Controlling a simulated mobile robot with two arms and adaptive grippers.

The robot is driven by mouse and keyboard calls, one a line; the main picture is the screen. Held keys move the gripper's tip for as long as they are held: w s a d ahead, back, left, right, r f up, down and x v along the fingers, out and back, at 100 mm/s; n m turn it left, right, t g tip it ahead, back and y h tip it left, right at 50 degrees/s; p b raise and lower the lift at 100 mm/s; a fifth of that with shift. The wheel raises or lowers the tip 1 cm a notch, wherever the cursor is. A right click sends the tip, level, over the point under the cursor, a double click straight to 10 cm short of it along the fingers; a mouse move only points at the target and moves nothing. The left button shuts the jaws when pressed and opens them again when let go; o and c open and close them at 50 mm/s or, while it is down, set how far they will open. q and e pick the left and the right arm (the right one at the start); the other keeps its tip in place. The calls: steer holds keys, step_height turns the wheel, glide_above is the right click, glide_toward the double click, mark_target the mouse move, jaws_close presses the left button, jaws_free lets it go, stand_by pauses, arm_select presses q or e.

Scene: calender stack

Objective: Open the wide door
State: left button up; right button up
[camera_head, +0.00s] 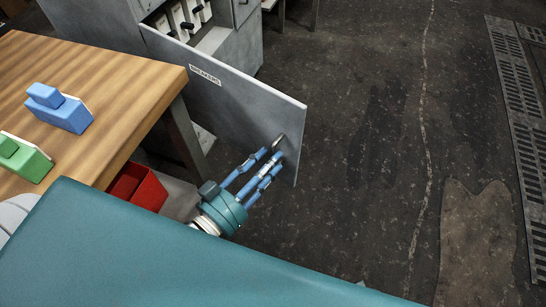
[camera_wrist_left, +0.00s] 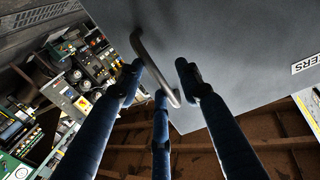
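The wide door (camera_head: 225,85) is a grey panel with a "BREAKERS" label, swung out from the grey cabinet (camera_head: 105,22) at the top left in the head view. Its metal handle (camera_head: 278,142) is near the free edge. My left gripper (camera_head: 268,163) is at this edge, its blue fingers spread around the handle. In the left wrist view, the handle (camera_wrist_left: 153,65) passes between the spread fingertips of the left gripper (camera_wrist_left: 160,80); I cannot tell whether any finger touches it. My right gripper is not in view.
A wooden table (camera_head: 120,65) with blue (camera_head: 62,112) and green (camera_head: 24,158) blocks stands at the left. A red bin (camera_head: 136,187) is below its edge. Breaker switches (camera_head: 186,18) show inside the cabinet. The dark floor (camera_head: 355,130) right of the door is clear.

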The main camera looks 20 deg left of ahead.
arm_select(q)
steer(key=v, duration=0.5)
steer(key=shift+s+a, duration=0.1)
steer(key=shift+s, duration=0.15)
steer(key=shift+s+f, duration=0.1)
